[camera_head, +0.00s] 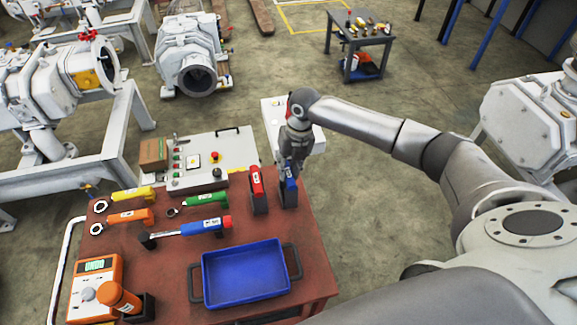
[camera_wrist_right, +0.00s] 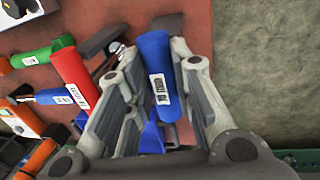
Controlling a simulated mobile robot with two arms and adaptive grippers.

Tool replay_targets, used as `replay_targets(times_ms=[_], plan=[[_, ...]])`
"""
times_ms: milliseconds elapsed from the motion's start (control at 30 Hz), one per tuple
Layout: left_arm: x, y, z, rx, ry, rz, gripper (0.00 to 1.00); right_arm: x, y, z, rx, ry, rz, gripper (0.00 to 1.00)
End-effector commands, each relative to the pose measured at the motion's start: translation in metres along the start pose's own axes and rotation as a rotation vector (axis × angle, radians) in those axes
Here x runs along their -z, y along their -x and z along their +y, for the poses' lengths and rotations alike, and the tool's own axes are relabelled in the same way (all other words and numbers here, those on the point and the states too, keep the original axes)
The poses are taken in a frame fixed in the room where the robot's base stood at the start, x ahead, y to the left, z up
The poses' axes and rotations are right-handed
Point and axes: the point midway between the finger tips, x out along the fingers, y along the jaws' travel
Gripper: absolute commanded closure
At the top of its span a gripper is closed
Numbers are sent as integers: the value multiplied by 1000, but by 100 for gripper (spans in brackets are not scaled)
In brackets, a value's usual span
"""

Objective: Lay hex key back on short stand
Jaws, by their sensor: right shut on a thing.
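A blue-handled tool (camera_head: 290,184), apparently the hex key, stands upright at the table's right side. Its blue handle (camera_wrist_right: 156,75) shows between the fingers in the right wrist view; its metal part is hidden. My right gripper (camera_head: 290,168) is shut on this handle from above. A dark stand (camera_head: 289,200) is directly below and around the handle; I cannot tell whether the tool rests in it. A red-handled tool (camera_head: 256,179) stands just left in a similar dark stand (camera_head: 259,204); its handle also shows in the right wrist view (camera_wrist_right: 76,76). My left gripper is out of view.
The red-brown table (camera_head: 318,255) holds a blue tray (camera_head: 245,272), a green-handled wrench (camera_head: 205,198), a blue-and-red torque wrench (camera_head: 203,226), and an orange meter (camera_head: 96,283). A control box (camera_head: 232,151) lies behind. The table's right edge is close to the gripper.

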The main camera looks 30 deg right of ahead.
Motion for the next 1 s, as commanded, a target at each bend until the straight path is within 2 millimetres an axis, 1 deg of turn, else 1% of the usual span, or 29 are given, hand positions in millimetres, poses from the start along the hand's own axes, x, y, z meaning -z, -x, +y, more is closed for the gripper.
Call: replay_targets(times_ms=[200,233,400,633,667,900,933,1000], plan=[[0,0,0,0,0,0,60,0,0,0,-1,0,-1,100],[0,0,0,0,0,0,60,0,0,0,-1,0,-1,75],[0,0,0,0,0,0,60,0,0,0,-1,0,-1,54],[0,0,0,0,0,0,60,0,0,0,0,0,0,53],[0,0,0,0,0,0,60,0,-1,0,0,0,0,50],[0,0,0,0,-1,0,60,0,-1,0,0,0,0,19],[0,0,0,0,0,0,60,0,-1,0,0,0,0,17],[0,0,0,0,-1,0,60,0,-1,0,0,0,0,17]])
